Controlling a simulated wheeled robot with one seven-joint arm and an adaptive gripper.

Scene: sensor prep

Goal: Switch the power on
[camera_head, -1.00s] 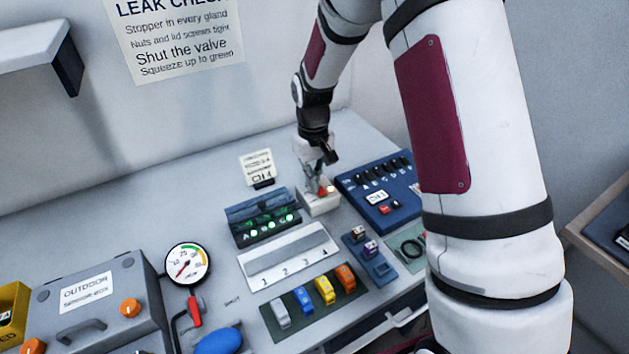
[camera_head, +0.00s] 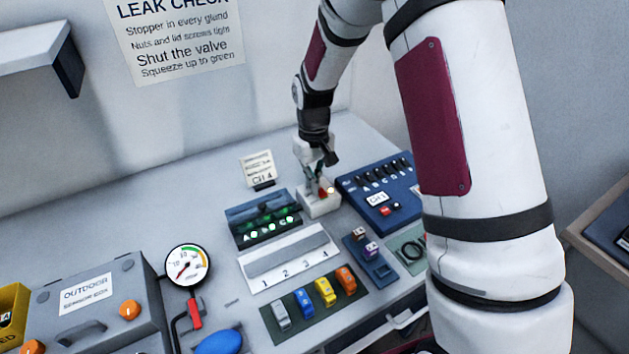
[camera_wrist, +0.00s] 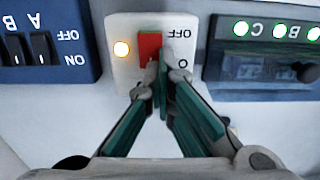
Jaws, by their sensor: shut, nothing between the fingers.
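In the head view my gripper (camera_head: 322,182) points down at the white switch box (camera_head: 318,208). The rocker's tilt is hard to tell.
A blue panel (camera_head: 372,204) with black switches stands close right of the switch box. A dark unit with lit green lamps (camera_head: 262,228) stands close left. A small card (camera_head: 259,167) stands behind. Coloured connectors (camera_head: 325,291) lie in front.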

